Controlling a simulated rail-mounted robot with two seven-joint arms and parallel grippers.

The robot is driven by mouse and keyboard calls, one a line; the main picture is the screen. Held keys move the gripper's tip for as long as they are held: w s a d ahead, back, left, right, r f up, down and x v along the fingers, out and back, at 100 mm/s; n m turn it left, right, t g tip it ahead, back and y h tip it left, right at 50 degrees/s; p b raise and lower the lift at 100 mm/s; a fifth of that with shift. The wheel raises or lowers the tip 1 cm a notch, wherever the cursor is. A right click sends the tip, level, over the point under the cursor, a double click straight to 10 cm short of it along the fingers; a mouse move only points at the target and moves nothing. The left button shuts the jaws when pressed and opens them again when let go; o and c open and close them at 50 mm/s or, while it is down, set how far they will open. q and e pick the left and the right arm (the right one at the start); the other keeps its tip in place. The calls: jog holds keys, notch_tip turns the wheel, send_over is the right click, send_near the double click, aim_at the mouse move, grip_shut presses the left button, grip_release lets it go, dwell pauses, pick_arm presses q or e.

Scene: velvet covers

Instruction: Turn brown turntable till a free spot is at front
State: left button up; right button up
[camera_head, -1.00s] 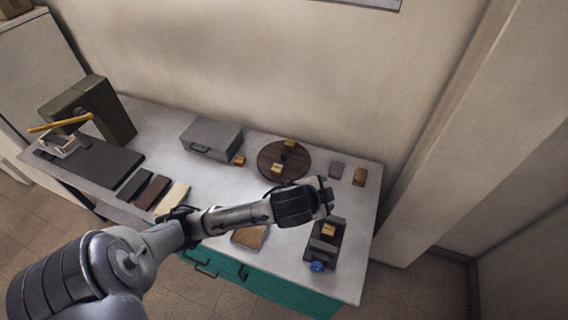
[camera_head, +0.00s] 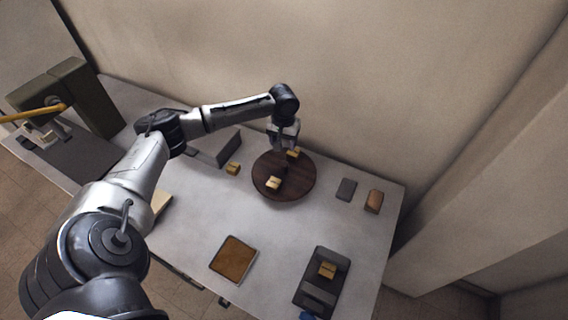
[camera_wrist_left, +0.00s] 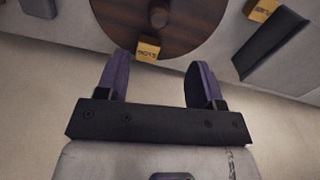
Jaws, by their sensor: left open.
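The brown turntable (camera_head: 300,184) is a round dark wood disc on the white table, with a small knob (camera_wrist_left: 158,17) at its centre. One gold block (camera_head: 273,183) sits on its front-left part, and another gold block (camera_head: 293,154) sits near its back rim. My left gripper (camera_head: 285,146) is open above the back of the turntable. In the left wrist view the fingers (camera_wrist_left: 158,64) point toward the rim, with the labelled back block (camera_wrist_left: 148,49) ahead between them, apparently not gripped. My right gripper is out of view.
A grey piece (camera_head: 346,189) and a brown piece (camera_head: 373,201) lie to the right. A tan-topped square (camera_head: 234,258) and dark stand (camera_head: 334,268) are in front.

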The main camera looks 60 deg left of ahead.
aim_at(284, 163)
pick_arm(q)
jog(key=f, duration=0.6)
jog(key=f+b, duration=0.1)
jog(key=f, duration=0.5)
jog(key=shift+w+a+b, duration=0.1)
jog(key=shift+w+b, duration=0.1)
jog(key=shift+b, duration=0.1)
jog(key=shift+f, duration=0.75)
jog(key=c, duration=0.7)
grip_shut()
